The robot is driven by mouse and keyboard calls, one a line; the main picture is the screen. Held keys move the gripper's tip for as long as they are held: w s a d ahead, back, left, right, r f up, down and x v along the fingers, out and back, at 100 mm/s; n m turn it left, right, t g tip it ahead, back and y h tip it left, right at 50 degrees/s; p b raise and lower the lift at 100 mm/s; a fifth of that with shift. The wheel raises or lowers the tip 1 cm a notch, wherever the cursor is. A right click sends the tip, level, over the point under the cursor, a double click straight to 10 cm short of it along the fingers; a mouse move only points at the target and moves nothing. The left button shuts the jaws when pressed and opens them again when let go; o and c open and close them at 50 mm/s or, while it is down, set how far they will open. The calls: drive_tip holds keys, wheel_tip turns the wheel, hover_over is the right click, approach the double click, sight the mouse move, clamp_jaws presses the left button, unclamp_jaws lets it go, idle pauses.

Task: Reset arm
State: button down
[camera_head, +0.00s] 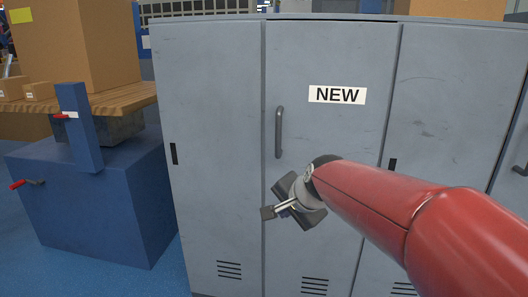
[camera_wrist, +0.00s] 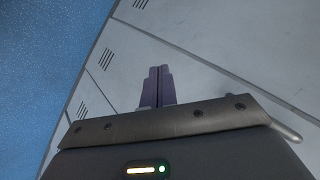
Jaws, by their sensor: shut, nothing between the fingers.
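My red arm reaches in from the lower right of the head view. The locker door (camera_head: 330,60) bears a white "NEW" label (camera_head: 337,95) and looks closed. Whether the fingertips touch the door cannot be told.
A blue workbench (camera_head: 85,210) with a wooden top stands left of the locker. A large cardboard box (camera_head: 85,45) and smaller boxes (camera_head: 12,88) sit there. Blue floor (camera_wrist: 45,50) is open in front of the locker.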

drive_tip(key=s+d+f+n+h, duration=0.1)
drive_tip(key=s+d+f+n, duration=0.1)
drive_tip(key=s, duration=0.6)
drive_tip(key=s+d+f+n+g+h, duration=0.1)
drive_tip(key=s+d+n, duration=0.3)
drive_tip(key=s, duration=0.4)
drive_tip(key=s+d+f+n+g+h, duration=0.1)
drive_tip(key=s+d+f+n, duration=0.1)
drive_tip(key=s, duration=0.6)
drive_tip(key=shift+d+f+n, duration=0.4)
drive_tip(key=shift+d+f, duration=0.15)
drive_tip(key=shift+d, duration=0.7)
drive_tip(key=shift+s, duration=0.1)
